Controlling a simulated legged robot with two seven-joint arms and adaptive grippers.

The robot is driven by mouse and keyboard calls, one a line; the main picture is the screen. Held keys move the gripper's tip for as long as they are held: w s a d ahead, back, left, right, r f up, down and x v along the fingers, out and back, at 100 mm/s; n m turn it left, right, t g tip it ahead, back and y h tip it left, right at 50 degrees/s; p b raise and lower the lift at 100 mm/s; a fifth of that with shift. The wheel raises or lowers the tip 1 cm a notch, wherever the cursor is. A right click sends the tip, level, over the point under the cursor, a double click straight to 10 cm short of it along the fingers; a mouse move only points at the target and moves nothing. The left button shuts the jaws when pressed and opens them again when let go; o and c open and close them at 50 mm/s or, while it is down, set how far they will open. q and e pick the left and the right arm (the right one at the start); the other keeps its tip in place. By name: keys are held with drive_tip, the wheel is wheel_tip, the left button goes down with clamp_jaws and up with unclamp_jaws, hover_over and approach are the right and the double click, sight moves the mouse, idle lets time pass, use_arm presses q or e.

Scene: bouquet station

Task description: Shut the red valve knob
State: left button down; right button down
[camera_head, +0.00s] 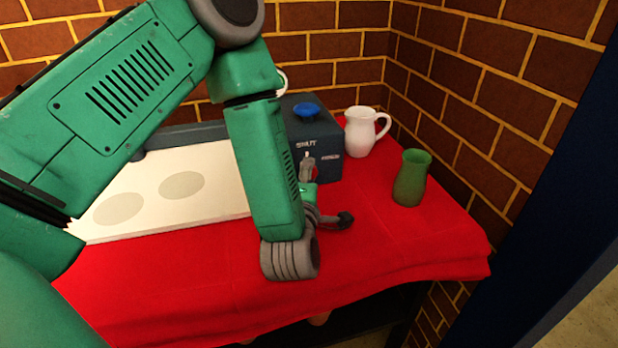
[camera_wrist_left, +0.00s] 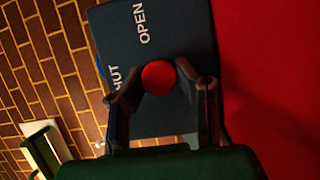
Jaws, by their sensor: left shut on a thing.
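The red valve knob (camera_wrist_left: 158,77) is round and sits on the face of a dark blue-grey box (camera_wrist_left: 160,120) marked SHUT and OPEN. In the wrist view my left gripper (camera_wrist_left: 161,84) has one finger on each side of the knob, shut on it. In the head view the box (camera_head: 331,163) stands at the back of the table, with a blue knob (camera_head: 306,110) on top. My left gripper (camera_head: 308,170) is in front of its face there, and the arm and fingers hide the red knob. My right gripper is in neither view.
A white pitcher (camera_head: 361,134) stands close to the box's right, and a green jug (camera_head: 410,180) further right. A pale board with grey discs (camera_head: 182,186) lies left. Brick walls close the back and right. The red cloth (camera_head: 400,235) is clear at front right.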

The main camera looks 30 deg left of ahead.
use_arm(q)
drive_tip(key=shift+f, duration=0.2)
drive_tip(key=shift+s, duration=0.1)
drive_tip(key=c, duration=1.2)
unclamp_jaws()
drive_tip(key=v, duration=1.1)
drive_tip(key=shift+s+d, duration=0.2)
drive_tip(key=shift+s, duration=0.15)
